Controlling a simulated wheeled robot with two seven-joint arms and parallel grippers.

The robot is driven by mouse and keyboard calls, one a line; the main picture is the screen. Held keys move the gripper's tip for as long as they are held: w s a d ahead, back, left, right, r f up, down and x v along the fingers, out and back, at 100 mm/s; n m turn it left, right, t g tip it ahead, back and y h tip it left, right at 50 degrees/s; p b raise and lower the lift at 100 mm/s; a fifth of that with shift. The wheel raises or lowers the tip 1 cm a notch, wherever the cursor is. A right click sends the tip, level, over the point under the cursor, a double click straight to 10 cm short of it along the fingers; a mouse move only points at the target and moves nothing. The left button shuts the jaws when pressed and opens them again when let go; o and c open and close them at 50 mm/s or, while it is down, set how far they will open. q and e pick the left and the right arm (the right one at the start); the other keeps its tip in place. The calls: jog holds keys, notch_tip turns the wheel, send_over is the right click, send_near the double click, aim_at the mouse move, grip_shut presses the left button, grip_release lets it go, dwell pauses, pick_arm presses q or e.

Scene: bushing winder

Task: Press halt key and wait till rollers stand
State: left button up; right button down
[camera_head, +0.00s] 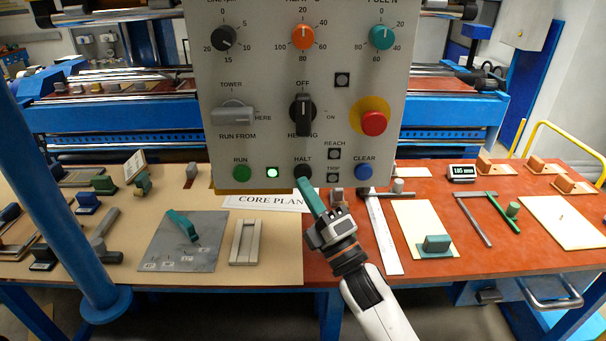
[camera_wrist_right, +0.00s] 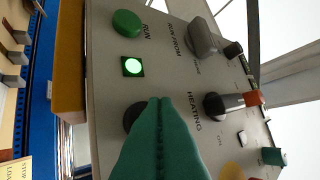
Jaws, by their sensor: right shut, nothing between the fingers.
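The grey control panel (camera_head: 215,90) hangs in the middle of the head view. Its black HALT key (camera_head: 303,171) sits on the bottom row, between the green RUN key (camera_head: 242,173) and the blue CLEAR key (camera_head: 364,172). My right gripper (camera_head: 303,182) is shut and empty, its green fingertips at the HALT key. In the right wrist view the fingertips (camera_wrist_right: 160,102) cover part of the black HALT key (camera_wrist_right: 133,116); I cannot tell whether it is pressed in. The lamp beside RUN (camera_head: 273,173) glows green. Steel rollers (camera_head: 125,75) show behind the panel; their motion cannot be told.
A red emergency button (camera_head: 374,123) on yellow sits right of HALT. Below the panel is a bench with a brown left mat (camera_head: 120,260) and a red right mat (camera_head: 450,265), holding several tools and blocks. A blue post (camera_head: 60,170) stands at left.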

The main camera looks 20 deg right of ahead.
jog(key=shift+w, duration=0.2)
jog(key=shift+w+d, duration=0.1)
jog(key=shift+w, duration=0.1)
jog(key=shift+w+d, duration=0.15)
jog(key=shift+w, duration=0.25)
dwell(0.8)
jog(key=shift+s, duration=0.15)
jog(key=shift+s+a, duration=0.25)
jog(key=shift+s, duration=0.4)
jog(key=s, duration=0.2)
jog(key=s+a, duration=0.1)
jog(key=s, duration=0.1)
jog(key=shift+s+a, duration=0.2)
jog(key=shift+s, duration=0.2)
